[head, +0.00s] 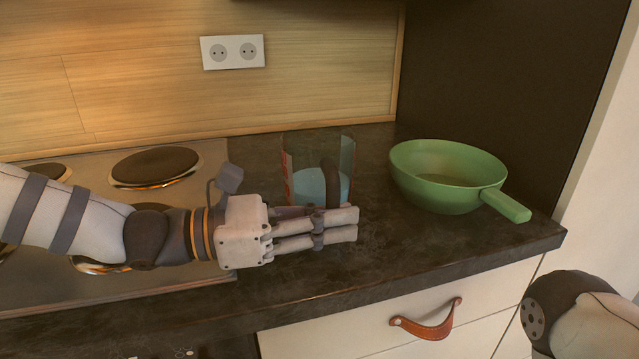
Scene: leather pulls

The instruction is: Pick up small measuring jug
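The small measuring jug (303,162) is clear with red markings on its left side and something light blue low inside or behind its wall. It stands upright on the dark countertop, between the hob and the green pan. My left gripper (350,225) reaches in from the left, its fingers pointing right across the jug's near side and hiding its base. The fingers look straight and close together in the picture; whether they touch the jug or are open is unclear. A dark upright piece in front of the jug may be its handle. My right gripper is out of view.
A green pan (440,170) with its handle toward the front right stands right of the jug. The hob (215,160) with round plates lies left. A drawer with a leather pull (428,325) is below the counter's front edge. A wall socket (233,52) is behind.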

